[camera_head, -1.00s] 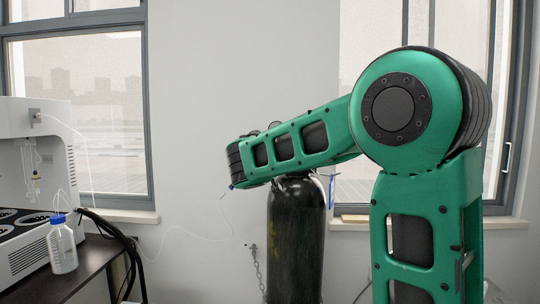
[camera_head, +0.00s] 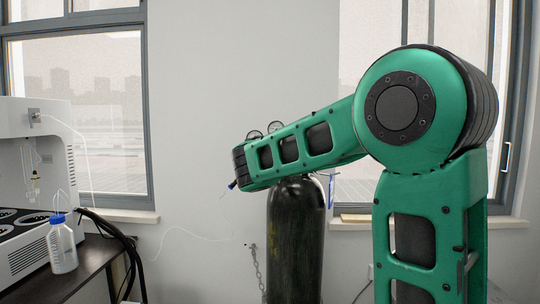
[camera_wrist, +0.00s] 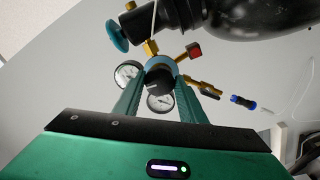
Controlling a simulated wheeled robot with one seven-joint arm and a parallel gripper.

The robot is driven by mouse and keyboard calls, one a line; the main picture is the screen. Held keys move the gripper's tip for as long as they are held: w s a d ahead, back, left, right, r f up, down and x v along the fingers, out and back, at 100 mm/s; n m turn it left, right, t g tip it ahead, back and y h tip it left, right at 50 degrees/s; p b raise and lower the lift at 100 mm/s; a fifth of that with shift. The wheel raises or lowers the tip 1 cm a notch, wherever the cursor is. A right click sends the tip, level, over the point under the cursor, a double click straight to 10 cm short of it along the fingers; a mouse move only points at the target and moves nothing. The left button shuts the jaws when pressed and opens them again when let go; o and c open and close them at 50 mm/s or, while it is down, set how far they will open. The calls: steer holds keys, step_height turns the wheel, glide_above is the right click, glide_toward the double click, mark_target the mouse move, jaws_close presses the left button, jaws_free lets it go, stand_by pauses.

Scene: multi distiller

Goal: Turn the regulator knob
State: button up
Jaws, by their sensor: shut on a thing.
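The black regulator knob (camera_wrist: 159,79) sits at the middle of the wrist view, in front of the blue-ringed brass regulator (camera_wrist: 160,62). My gripper (camera_wrist: 160,88) has its two green fingers on either side of the knob and is shut on it. One gauge (camera_wrist: 127,73) is beside the left finger, and another (camera_wrist: 160,102) shows between the fingers. The dark gas cylinder (camera_head: 296,235) stands upright below the forearm.
A blue round valve handle (camera_wrist: 117,35) and a red part (camera_wrist: 194,50) are close to the regulator in the wrist view. A blue-capped bottle (camera_head: 62,247) and a white machine (camera_head: 30,160) stand on a dark table at left. A chain (camera_head: 258,270) hangs beside the cylinder.

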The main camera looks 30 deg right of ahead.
steer(key=shift+a+f+n, duration=0.1)
steer(key=shift+f+n, duration=0.15)
steer(key=shift+n, duration=0.05)
steer(key=o, duration=1.1)
steer(key=shift+c, duration=0.2)
steer(key=shift+r, duration=0.1)
steer(key=v, duration=1)
steer(key=shift+s+a, duration=0.2)
steer(key=shift+a, duration=0.1)
